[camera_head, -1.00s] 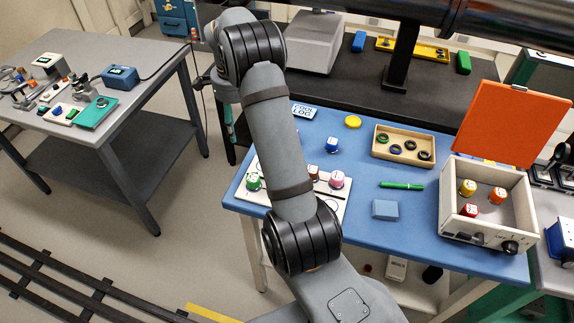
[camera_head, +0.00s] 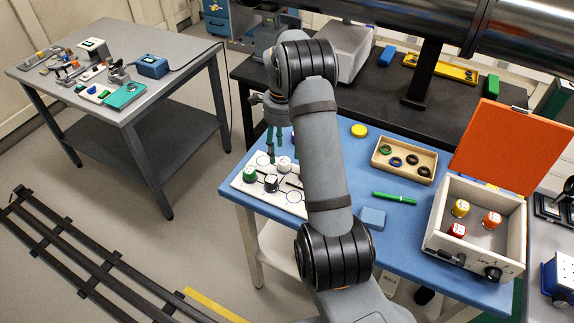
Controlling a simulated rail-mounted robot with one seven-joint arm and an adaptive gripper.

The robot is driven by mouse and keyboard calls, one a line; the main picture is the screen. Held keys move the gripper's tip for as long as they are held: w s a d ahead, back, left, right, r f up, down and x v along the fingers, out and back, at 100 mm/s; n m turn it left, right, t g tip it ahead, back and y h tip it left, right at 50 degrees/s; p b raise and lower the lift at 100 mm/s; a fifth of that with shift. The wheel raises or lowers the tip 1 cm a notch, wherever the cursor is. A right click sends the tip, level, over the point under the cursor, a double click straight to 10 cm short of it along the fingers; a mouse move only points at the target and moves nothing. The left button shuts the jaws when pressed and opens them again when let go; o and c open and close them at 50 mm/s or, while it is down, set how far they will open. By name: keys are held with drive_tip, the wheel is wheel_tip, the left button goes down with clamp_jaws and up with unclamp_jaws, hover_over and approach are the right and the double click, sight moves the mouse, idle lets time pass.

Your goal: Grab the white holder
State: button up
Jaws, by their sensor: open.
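The white holder (camera_head: 284,164) is a small cylinder on the white board with printed circles (camera_head: 240,184), at the left end of the blue table. A green holder (camera_head: 250,175) and a black holder (camera_head: 271,184) stand near it on the same board. My gripper (camera_head: 275,152), with green fingers pointing down, is open and hangs close above and slightly left of the white holder. I cannot tell from this view whether a finger touches it. My arm hides the right part of the board and what stands there.
An open box (camera_head: 478,262) with an orange lid holds yellow, orange and red holders at right. A grey table stands at left.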

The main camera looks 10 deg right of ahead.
sight(284, 160)
drive_tip(key=shift+w+f, duration=0.1)
drive_tip(key=shift+f, duration=0.5)
drive_tip(key=shift+d+f+p, duration=0.1)
drive_tip(key=shift+f+p, duration=1)
drive_tip(key=shift+f, duration=1.3)
drive_tip(key=shift+c, duration=1.1)
drive_tip(key=c, duration=1.1)
drive_tip(key=shift+o, duration=0.2)
